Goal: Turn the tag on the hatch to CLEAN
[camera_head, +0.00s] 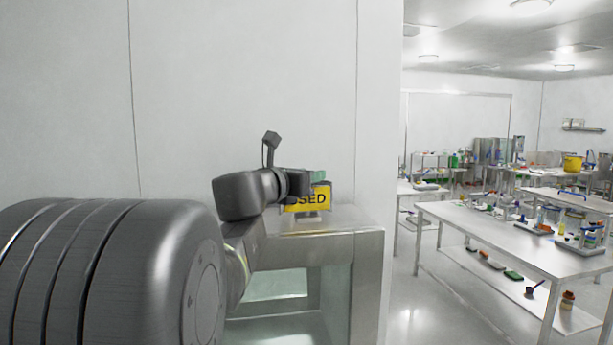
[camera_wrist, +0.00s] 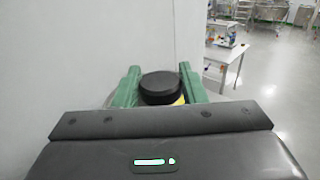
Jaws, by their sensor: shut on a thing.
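A yellow tag (camera_head: 308,200) with black letters stands on top of the steel hatch (camera_head: 367,275) in the head view. Its readable part ends in "SED"; the left of the word is hidden behind my arm. My gripper (camera_head: 318,178) is over the tag, its green fingers at the tag's top. In the wrist view, the green fingers of my gripper (camera_wrist: 160,78) stand on both sides of a round black knob (camera_wrist: 161,82) and are shut on it. A bit of the yellow tag (camera_wrist: 180,100) shows beneath the knob.
A plain white wall (camera_head: 240,90) stands close behind the hatch. To the right, across open floor (camera_head: 415,325), are steel benches (camera_head: 500,235) holding bottles and lab items. A yellow bucket (camera_head: 572,164) stands at the far right.

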